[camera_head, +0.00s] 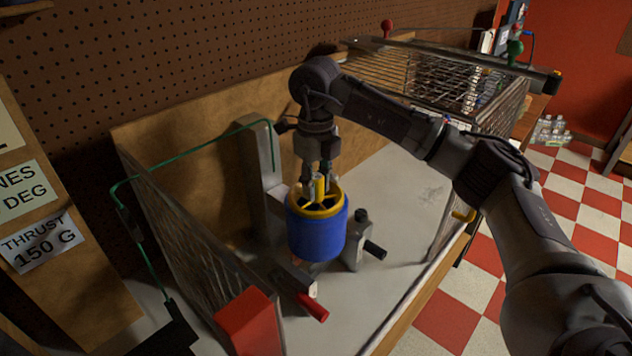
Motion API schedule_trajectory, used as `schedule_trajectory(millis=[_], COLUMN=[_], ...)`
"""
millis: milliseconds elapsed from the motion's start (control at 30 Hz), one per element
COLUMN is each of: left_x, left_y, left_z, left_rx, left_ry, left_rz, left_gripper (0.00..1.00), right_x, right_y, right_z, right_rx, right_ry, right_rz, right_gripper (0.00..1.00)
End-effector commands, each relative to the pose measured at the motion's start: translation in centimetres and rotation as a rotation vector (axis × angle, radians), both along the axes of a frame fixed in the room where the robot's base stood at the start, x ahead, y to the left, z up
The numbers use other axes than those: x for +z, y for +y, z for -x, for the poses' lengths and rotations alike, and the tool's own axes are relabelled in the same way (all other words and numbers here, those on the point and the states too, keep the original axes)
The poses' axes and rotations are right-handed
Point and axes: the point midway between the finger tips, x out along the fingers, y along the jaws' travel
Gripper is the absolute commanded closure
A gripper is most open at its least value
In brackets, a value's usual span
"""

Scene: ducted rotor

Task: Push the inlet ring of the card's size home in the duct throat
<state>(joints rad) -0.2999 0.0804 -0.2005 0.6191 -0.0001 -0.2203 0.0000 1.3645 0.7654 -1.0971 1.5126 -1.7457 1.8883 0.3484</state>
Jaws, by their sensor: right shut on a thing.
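A blue duct (316,238) stands upright on the bench inside the wire guard. A yellow ring (329,211) with inner spokes shows at its top opening, and a yellow upright piece (320,187) rises from its middle. How deep the ring sits cannot be told. My right gripper (318,182) points down over the duct's mouth, with its fingers closed at the yellow part. The fingertips and their exact grip are partly hidden. My left gripper is not in view. No card with a ring size is readable.
Mesh guards stand to the left (190,240) and right (510,112). Near the duct are a grey block with a dark knob (358,241), a red-handled clamp (312,307) and a grey post (262,180). Cards (40,243) hang at left. Bare benchtop lies right of the duct.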

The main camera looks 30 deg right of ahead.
Motion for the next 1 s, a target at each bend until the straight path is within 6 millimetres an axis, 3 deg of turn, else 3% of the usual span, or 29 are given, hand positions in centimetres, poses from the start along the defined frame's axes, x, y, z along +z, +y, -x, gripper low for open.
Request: schedule_trajectory(millis=[100,133,300,667,767,1000], left_x=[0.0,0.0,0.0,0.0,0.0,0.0], left_y=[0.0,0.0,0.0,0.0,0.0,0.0], left_z=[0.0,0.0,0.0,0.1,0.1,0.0], left_rx=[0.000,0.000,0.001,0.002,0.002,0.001], left_ry=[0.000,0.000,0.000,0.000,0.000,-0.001], left_rz=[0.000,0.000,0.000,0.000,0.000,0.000], left_gripper=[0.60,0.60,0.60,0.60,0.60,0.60], right_x=[0.0,0.0,0.0,0.5,1.9,7.1], right_y=[0.0,0.0,0.0,0.0,0.0,0.0], right_z=[0.0,0.0,0.0,0.0,-0.1,-0.1], right_rx=[0.000,0.000,0.000,0.000,0.000,0.000], right_ry=[0.000,0.000,0.000,0.000,-0.004,-0.007], right_rz=[0.000,0.000,0.000,0.000,0.000,0.001], right_gripper=[0.98,0.63,0.39,0.39,0.39,0.39])
